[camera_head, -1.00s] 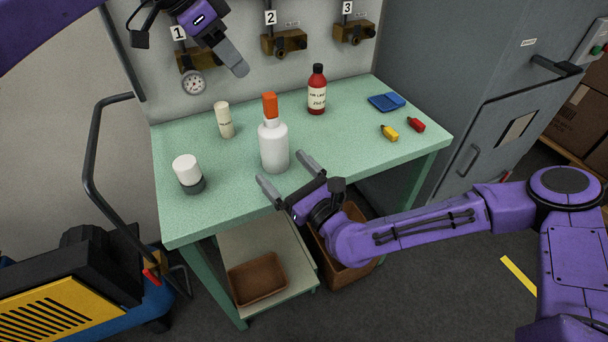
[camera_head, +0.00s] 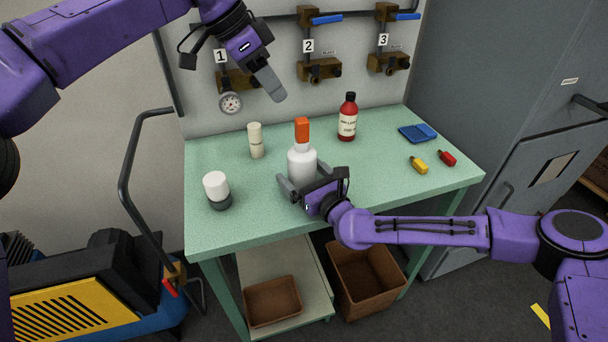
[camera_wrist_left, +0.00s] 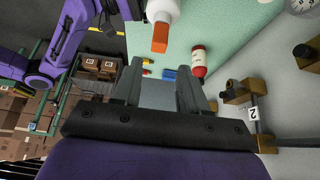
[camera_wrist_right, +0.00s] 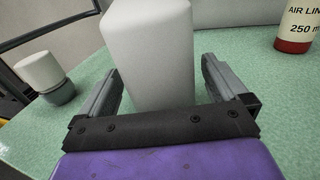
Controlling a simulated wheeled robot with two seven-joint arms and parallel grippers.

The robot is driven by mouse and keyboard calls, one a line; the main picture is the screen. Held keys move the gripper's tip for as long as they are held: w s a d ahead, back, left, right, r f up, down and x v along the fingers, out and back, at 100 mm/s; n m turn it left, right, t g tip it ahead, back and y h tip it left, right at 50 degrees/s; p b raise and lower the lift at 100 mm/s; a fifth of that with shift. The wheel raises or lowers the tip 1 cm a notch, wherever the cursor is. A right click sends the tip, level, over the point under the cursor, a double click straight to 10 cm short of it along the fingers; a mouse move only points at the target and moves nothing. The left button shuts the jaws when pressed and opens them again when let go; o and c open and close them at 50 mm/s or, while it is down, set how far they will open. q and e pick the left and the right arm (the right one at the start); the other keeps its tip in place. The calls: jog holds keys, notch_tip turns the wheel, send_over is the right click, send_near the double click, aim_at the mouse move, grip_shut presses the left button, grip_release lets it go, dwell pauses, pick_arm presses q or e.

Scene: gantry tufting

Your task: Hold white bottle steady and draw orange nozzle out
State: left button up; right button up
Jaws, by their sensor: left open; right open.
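The white bottle (camera_head: 301,161) stands upright on the green table with the orange nozzle (camera_head: 302,130) in its top. In the right wrist view the bottle body (camera_wrist_right: 150,50) rises between the fingers of my right gripper (camera_wrist_right: 165,85), which is open with gaps at the sides. My right gripper (camera_head: 302,182) is low at the bottle's front in the head view. My left gripper (camera_head: 270,88) is open and empty, above and to the left of the nozzle. The left wrist view shows the nozzle (camera_wrist_left: 160,38) and part of the bottle (camera_wrist_left: 162,10) beyond its fingers (camera_wrist_left: 160,90).
A white-capped jar (camera_head: 216,188), a cream bottle (camera_head: 256,141) and a red bottle (camera_head: 348,118) stand on the table (camera_head: 400,185). A blue tray (camera_head: 418,133), a yellow item (camera_head: 418,165) and a red item (camera_head: 447,158) lie at right. Wall valves (camera_head: 320,68) are behind.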

aim_at(302, 120)
pick_arm(q)
jog(key=shift+d, duration=0.1)
pick_arm(e)
jog(key=c, duration=1.1)
pick_arm(q)
jog(key=shift+o, duration=0.6)
pick_arm(e)
jog(key=shift+c, duration=0.8)
pick_arm(q)
jog(key=shift+o, duration=0.4)
jog(key=shift+w+d+f+m+y, duration=0.15)
jog(key=shift+f+m+y, duration=0.15)
jog(key=shift+m, duration=0.3)
pick_arm(e)
jog(key=shift+d, duration=0.1)
pick_arm(q)
jog(key=d+f+m+y, duration=0.1)
jog(key=f+m, duration=0.2)
jog(key=m, duration=0.2)
jog(key=w+d+f+m+g+y, duration=0.1)
jog(key=d+f+m+y, duration=0.1)
jog(key=f+m, duration=0.2)
jog(key=d+f+m+y, duration=0.2)
jog(key=f+m, duration=0.1)
jog(key=m, duration=0.4)
jog(key=shift+w+f+m+g, duration=0.15)
jog(key=shift+w+m+g, duration=0.15)
jog(key=shift+m+g, duration=0.1)
jog(key=shift+s+d, duration=0.1)
